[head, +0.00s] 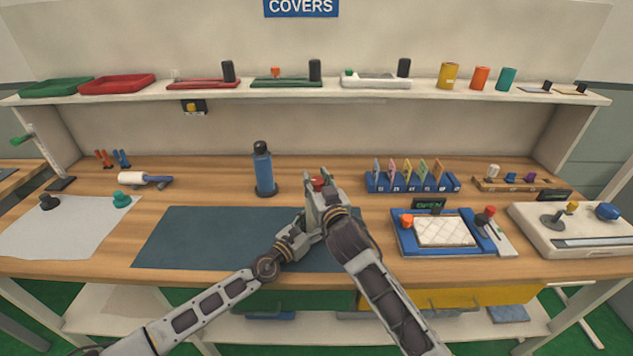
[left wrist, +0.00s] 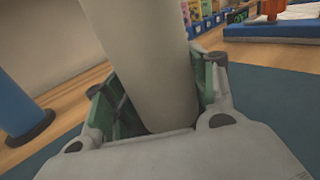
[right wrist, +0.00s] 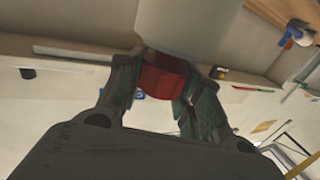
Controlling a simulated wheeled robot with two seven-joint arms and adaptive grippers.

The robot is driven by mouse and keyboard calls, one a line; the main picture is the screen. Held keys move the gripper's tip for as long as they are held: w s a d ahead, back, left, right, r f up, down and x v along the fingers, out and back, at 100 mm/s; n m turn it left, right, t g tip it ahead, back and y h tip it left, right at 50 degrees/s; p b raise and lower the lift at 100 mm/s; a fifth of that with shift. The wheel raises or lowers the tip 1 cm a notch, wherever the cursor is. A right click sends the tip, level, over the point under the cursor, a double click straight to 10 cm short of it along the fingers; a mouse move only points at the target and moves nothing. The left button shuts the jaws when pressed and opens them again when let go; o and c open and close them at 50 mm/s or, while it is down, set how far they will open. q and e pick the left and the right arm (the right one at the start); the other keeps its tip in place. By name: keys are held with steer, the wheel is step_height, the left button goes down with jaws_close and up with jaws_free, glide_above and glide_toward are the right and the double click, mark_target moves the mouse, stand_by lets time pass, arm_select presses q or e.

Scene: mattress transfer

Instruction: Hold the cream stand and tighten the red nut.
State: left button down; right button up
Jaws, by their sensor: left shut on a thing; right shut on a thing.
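The cream stand (left wrist: 150,50) is a thick, smooth post that shows large in the left wrist view. My left gripper (left wrist: 160,100) is shut on it, with green-padded fingers on either side. The red nut (right wrist: 162,76) sits against the cream stand (right wrist: 187,25) in the right wrist view. My right gripper (right wrist: 158,92) is shut on the nut, one finger on each side. In the head view the red nut (head: 318,183) shows between the fingertips of my right gripper (head: 323,192). My left gripper is largely hidden there behind my right one, and the stand is mostly hidden too.
A dark blue mat (head: 200,238) lies under the grippers. A blue bottle (head: 263,172) stands close behind them on the left. A blue tray with a quilted white pad (head: 445,231) lies to the right. A blue card rack (head: 412,184) stands behind.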

steer(key=shift+m+h, duration=0.7)
steer(key=shift+h, duration=0.4)
steer(key=o, duration=1.1)
steer(key=shift+c, duration=0.2)
steer(key=shift+s, duration=0.2)
steer(key=s+d, duration=0.2)
steer(key=s, duration=0.9)
steer(key=shift+s+d, duration=0.15)
steer(key=shift+s, duration=0.05)
